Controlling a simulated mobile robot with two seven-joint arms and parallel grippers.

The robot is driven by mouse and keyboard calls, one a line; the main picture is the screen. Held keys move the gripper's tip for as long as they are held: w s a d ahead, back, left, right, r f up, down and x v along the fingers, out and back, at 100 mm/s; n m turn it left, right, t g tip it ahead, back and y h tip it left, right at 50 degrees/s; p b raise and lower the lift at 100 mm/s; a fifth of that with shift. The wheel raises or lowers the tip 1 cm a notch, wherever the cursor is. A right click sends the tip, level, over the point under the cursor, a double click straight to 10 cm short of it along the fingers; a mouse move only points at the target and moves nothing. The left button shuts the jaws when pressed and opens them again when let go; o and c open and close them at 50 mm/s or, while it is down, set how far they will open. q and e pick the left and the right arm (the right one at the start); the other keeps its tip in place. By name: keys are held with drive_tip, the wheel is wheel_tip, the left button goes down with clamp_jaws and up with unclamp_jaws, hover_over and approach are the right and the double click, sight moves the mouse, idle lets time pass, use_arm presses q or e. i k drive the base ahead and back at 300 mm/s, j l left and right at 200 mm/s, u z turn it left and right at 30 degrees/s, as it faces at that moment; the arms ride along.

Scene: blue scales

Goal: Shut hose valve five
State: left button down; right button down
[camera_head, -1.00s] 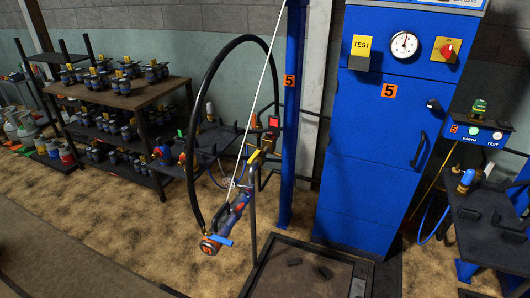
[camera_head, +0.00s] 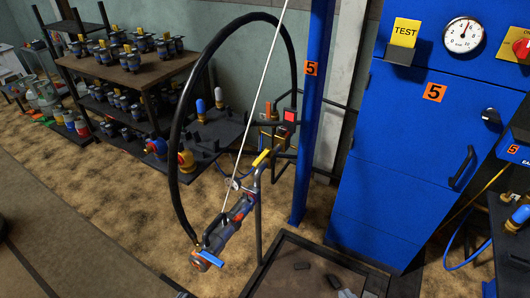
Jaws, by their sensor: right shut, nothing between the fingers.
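A thick black hose (camera_head: 176,130) loops down beside the blue post (camera_head: 318,120) with an orange 5 tag (camera_head: 311,69). Its lower end meets a blue, grey and red fitting (camera_head: 238,212), which hangs tilted on a white cord. A blue lever (camera_head: 211,257) lies across the fitting's orange-brown end. A yellow handle (camera_head: 261,158) shows above it, by a thin metal stand. I cannot tell which of these handles is hose valve five. My left gripper is not in view.
A blue cabinet (camera_head: 405,150) with a gauge (camera_head: 463,35) stands at the right. A dark scale platform (camera_head: 290,262) lies low in front. Shelves (camera_head: 130,75) with several blue-grey valves stand at the left. The sandy floor between the shelves and the hose is clear.

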sight(267, 151)
drive_tip(key=i+j+u, duration=0.65)
drive_tip(key=i, duration=0.2)
